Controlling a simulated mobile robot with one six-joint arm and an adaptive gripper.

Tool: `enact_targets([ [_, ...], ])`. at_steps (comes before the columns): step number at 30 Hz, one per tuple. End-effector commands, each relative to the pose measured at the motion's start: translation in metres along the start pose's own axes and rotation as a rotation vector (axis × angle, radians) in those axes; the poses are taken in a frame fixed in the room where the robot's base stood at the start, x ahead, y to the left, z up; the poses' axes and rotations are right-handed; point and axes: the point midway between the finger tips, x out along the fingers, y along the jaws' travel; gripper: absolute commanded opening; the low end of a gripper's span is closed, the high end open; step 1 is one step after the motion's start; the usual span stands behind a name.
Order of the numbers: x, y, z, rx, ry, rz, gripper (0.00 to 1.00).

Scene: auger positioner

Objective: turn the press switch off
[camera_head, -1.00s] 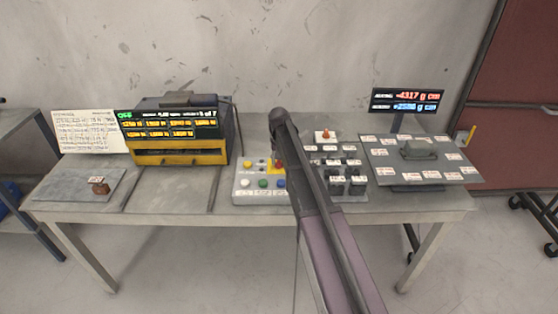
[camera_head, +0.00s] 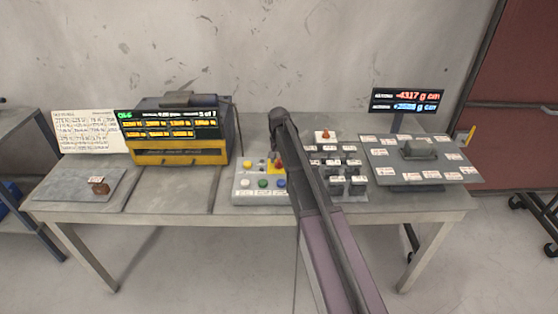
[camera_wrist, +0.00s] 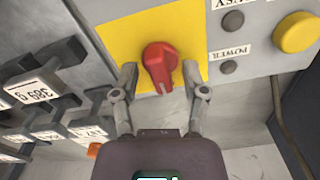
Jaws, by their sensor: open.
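The red rotary switch (camera_wrist: 160,62) sits on a yellow plate (camera_wrist: 113,38) in the wrist view, its pointed end toward the bottom of the picture. My gripper (camera_wrist: 161,73) is open, with one finger on each side of the switch. I see gaps between the fingers and the knob. In the head view the red switch (camera_head: 278,161) shows at the back of the grey control panel (camera_head: 240,192), partly beside my arm. My fingertips are hidden there behind the arm.
A yellow and black machine with a screen (camera_head: 180,150) stands to the left. Labelled dark blocks (camera_head: 350,163) stand just right of the panel. A round yellow button (camera_wrist: 296,33) and small dark lamps are near the switch. A tilted board (camera_head: 425,174) stands farther right.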

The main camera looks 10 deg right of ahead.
Motion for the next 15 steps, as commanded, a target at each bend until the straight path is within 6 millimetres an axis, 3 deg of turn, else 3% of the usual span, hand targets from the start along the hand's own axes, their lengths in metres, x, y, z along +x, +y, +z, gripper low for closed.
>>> enact_targets([
  [15, 0.0000, 0.0000, 0.0000, 0.338, 0.000, 0.000, 0.57],
])
